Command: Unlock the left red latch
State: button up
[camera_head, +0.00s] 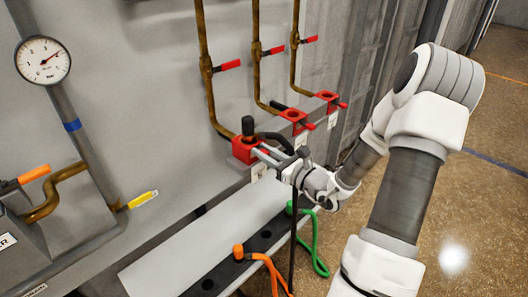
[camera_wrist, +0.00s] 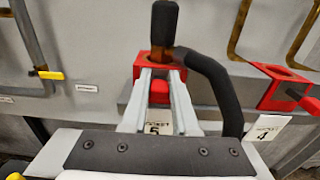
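The left red latch (camera_wrist: 159,87) is a short red piece on the front of a red block (camera_wrist: 141,67) with a black upright handle (camera_wrist: 164,24). In the head view, that red block (camera_head: 243,151) is the nearest of three along the wall. My gripper (camera_wrist: 161,76) reaches it with two grey fingers. The red latch lies between the fingers, one on each side, with little gap visible. I cannot tell whether the fingers press on it. In the head view, my gripper (camera_head: 270,156) partly covers the latch.
A thick black hose (camera_wrist: 222,85) curves down close to the right of the fingers. Another red latch block (camera_wrist: 279,88) stands to the right, with a label. Below are a grey ledge (camera_head: 190,247) and orange (camera_head: 267,260) and green (camera_head: 314,240) cables. A gauge (camera_head: 43,60) hangs left.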

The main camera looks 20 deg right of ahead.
grip_shut()
jog(key=shift+s, duration=0.1)
dwell(0.9)
jog(key=shift+s+d+p, duration=0.3)
jog(key=shift+s+p, duration=0.05)
jog(key=shift+s, duration=0.3)
jog(key=o, duration=0.8)
grip_release()
jog(key=shift+s, duration=0.15)
